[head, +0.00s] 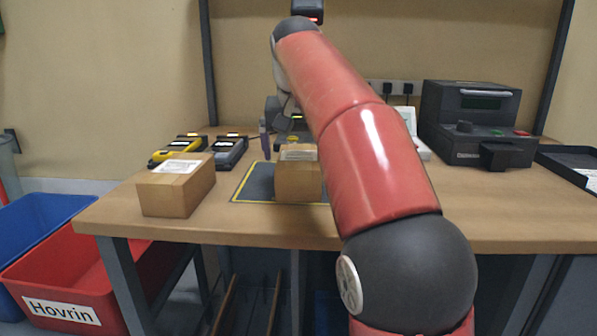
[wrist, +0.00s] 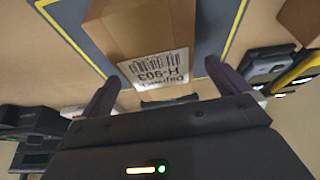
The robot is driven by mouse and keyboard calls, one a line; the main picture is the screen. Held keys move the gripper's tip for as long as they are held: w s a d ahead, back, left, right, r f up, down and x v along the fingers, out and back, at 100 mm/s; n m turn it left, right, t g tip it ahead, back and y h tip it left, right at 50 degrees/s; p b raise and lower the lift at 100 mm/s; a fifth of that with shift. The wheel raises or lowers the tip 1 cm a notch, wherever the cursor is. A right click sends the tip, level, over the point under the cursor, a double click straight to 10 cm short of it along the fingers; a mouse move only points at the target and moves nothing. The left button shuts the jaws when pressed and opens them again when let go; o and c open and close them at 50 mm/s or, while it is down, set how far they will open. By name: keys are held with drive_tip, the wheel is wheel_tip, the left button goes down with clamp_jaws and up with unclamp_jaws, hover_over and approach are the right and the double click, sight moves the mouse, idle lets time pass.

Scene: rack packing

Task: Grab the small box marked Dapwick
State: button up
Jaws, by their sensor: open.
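A small brown cardboard box (head: 298,181) stands on the grey mat (head: 256,185) with the yellow border, partly hidden by my arm. In the wrist view this box (wrist: 140,32) fills the top middle, and its white label with a barcode appears upside down. The label's name is blurred but looks like Dapwick. My gripper (wrist: 162,72) is open, with one finger towards each side of the label end; I cannot tell whether they touch the box. In the head view my gripper (head: 284,143) is just behind the box, largely hidden by the arm.
A second brown box (head: 176,190) stands near the table's front left edge; its label is unreadable. Handheld devices (head: 228,152) lie behind it. A dark machine (head: 478,122) and black tray (head: 570,165) are at the right. A red Hovrin bin (head: 75,270) and blue bin (head: 35,225) stand left.

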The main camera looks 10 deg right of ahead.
sight(299, 156)
drive_tip(key=x, duration=0.3)
drive_tip(key=b+x, duration=0.1)
drive_tip(key=shift+s+f, duration=0.2)
drive_tip(key=shift+f, duration=0.1)
drive_tip(key=shift+c, duration=0.3)
drive_tip(key=c, duration=1)
drive_tip(key=shift+c, duration=0.5)
drive_tip(key=shift+r, duration=0.15)
